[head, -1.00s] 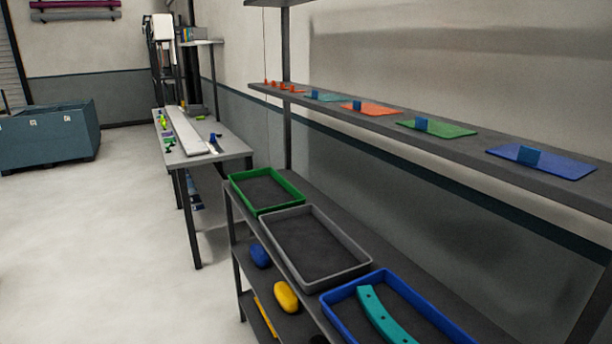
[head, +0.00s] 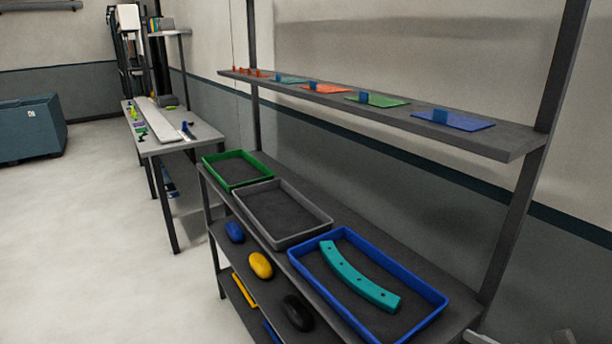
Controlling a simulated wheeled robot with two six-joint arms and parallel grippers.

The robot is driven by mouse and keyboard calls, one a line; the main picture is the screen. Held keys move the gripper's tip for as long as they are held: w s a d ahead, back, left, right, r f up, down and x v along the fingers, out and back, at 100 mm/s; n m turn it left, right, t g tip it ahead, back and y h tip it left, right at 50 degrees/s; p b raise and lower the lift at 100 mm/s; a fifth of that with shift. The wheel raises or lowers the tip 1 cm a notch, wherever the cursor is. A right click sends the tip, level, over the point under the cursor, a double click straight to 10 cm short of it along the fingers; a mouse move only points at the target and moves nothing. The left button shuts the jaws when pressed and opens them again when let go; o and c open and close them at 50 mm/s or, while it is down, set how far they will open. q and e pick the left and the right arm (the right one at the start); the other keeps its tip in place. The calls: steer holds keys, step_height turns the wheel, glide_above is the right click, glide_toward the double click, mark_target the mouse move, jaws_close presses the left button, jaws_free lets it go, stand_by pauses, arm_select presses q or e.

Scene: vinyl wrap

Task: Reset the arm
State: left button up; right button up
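Neither of my grippers can be made out in the head view. A teal curved strip with small dark holes (head: 358,277) lies in the blue tray (head: 436,303) at the right end of the shelf rack. The grey tray (head: 318,215) beside it and the green tray (head: 210,171) beyond look empty. Small grey shapes are cut off at the bottom right edge, and I cannot tell what they are.
The rack's upper shelf (head: 490,145) holds several coloured sheets with blue blocks and small orange items. Blue, yellow (head: 261,265) and black rounded objects lie on the lower shelf. A worktable (head: 190,140) and a dark bin (head: 30,128) stand behind. The floor at left is clear.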

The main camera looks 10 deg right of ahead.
steer(key=s+d+f+m+h, duration=0.2)
steer(key=d+m+h, duration=0.3)
steer(key=m, duration=0.7)
steer(key=s+d+f+m+h, duration=0.25)
steer(key=m+h, duration=0.55)
steer(key=m, duration=0.5)
steer(key=s+a+f+m+g+y, duration=0.5)
steer(key=s+a+f+m+g, duration=0.6)
steer(key=a+m, duration=0.3)
step_height(320, 180, down, 26)
steer(key=d, duration=0.3)
steer(key=s+a+f+g, duration=0.1)
steer(key=s+f, duration=1.4)
steer(key=shift+s+a+f+g, duration=0.15)
steer(key=shift+a+f+g, duration=0.05)
steer(key=shift+a+g, duration=0.2)
